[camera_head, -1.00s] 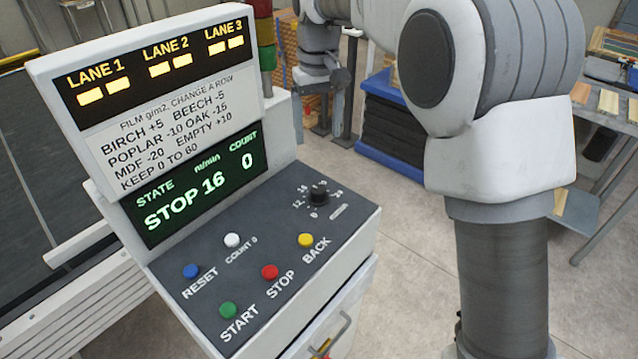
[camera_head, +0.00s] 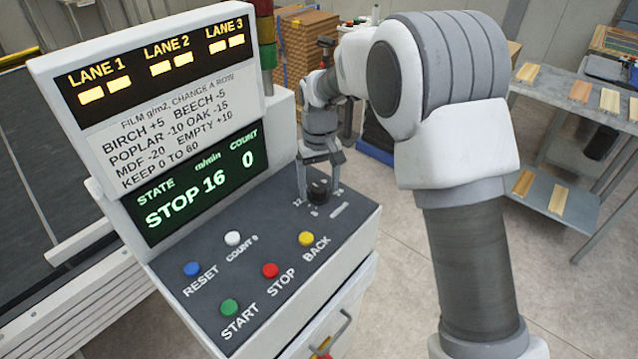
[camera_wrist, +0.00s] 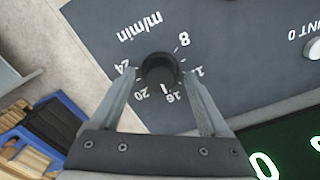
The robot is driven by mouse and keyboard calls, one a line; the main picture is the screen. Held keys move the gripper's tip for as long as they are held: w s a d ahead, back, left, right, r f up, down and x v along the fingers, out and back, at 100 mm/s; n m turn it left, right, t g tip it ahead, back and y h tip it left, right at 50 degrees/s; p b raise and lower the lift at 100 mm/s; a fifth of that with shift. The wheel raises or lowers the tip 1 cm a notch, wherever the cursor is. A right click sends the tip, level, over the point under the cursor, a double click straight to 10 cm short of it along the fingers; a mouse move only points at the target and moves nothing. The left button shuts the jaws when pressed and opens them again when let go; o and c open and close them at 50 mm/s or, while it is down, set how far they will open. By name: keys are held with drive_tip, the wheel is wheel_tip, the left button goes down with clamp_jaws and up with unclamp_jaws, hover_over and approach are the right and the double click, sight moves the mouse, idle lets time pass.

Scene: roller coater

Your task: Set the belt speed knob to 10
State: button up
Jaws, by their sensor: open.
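The belt speed knob (camera_head: 318,188) is a small black round knob at the upper right of the dark control panel. In the wrist view the knob (camera_wrist: 160,68) has a printed scale around it, with 8, 16, 20 and 24 readable and one number partly covered by a finger. A short white mark shows at the knob's edge near 16. The green display (camera_head: 197,188) reads STOP, 16 m/min and count 0. My gripper (camera_head: 317,180) is over the knob and open. In the wrist view its fingers (camera_wrist: 159,78) stand on either side of the knob, with small gaps.
The panel also carries reset (camera_head: 192,269), count 0 (camera_head: 232,239), start (camera_head: 229,307), stop (camera_head: 270,270) and back (camera_head: 306,238) buttons, below and left of the knob. A grey table (camera_head: 575,110) is at right.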

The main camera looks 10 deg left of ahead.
clamp_jaws()
idle(0.4)
drive_tip(key=shift+n, duration=0.4)
drive_tip(key=n, duration=0.3)
drive_tip(key=shift+n, duration=0.3)
drive_tip(key=n, duration=0.4)
drive_tip(key=shift+n, duration=0.3)
drive_tip(key=n+p, duration=0.1)
drive_tip(key=n, duration=0.3)
drive_tip(key=shift+r+n, duration=0.1)
drive_tip(key=shift+n, duration=0.2)
drive_tip(key=shift+n+p, duration=0.5)
drive_tip(key=shift+n, duration=1.6)
